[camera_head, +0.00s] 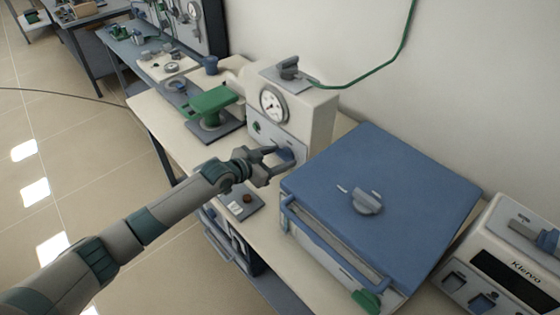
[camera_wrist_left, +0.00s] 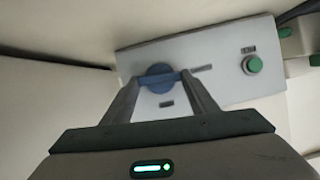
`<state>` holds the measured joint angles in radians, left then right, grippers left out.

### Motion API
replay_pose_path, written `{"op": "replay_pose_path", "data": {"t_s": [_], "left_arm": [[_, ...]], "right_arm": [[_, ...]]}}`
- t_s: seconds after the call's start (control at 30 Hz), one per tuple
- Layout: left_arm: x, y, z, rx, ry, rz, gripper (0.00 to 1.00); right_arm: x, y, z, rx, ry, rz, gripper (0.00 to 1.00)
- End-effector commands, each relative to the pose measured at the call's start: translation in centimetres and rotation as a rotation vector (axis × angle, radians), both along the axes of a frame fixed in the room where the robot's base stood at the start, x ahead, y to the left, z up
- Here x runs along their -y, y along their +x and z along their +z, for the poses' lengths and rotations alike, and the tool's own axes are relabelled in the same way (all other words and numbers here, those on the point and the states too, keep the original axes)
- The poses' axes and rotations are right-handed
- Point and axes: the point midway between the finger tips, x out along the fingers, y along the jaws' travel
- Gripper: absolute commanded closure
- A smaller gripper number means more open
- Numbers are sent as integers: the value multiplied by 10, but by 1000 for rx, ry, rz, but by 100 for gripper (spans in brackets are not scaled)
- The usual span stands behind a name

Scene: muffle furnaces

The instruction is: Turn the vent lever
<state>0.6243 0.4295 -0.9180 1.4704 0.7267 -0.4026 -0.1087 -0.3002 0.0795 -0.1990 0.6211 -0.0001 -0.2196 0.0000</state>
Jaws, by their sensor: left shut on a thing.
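A blue lever on a round blue base (camera_wrist_left: 158,72) sits on the grey front panel of the cream gauge unit (camera_head: 318,112). In the left wrist view the lever's bar lies roughly level across the panel, between my two fingers. In the head view the lever (camera_head: 286,156) is partly hidden by the gripper. My left gripper (camera_head: 274,158) is shut on the lever, and its fingers also show in the left wrist view (camera_wrist_left: 164,84). My right gripper is in neither view.
A blue-topped furnace (camera_head: 410,170) with a grey top knob stands right of the gripper. A green button (camera_wrist_left: 252,64) is on the same panel. A small box with a red button (camera_head: 247,199) lies below the gripper. A green device (camera_head: 212,104) stands left.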

Motion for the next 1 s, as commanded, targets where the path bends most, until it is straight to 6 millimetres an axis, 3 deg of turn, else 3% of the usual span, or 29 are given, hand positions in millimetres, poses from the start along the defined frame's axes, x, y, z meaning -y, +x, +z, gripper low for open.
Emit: {"op": "replay_pose_path", "data": {"t_s": [0.2,0.73,0.77,0.8,0.83,1.0], "left_arm": [[-2,1,-3,-66,-63,0,69],[-1,1,-1,-90,-87,0,69],[-1,1,-1,-90,-87,0,42],[-1,1,-1,-90,-87,0,33],[-1,1,-1,-90,-87,0,28],[-1,1,0,-88,-87,0,28]], "right_arm": [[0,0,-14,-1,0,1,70],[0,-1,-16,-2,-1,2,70],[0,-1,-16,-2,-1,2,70],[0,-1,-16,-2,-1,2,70],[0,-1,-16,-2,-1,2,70],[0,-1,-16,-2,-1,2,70]]}}
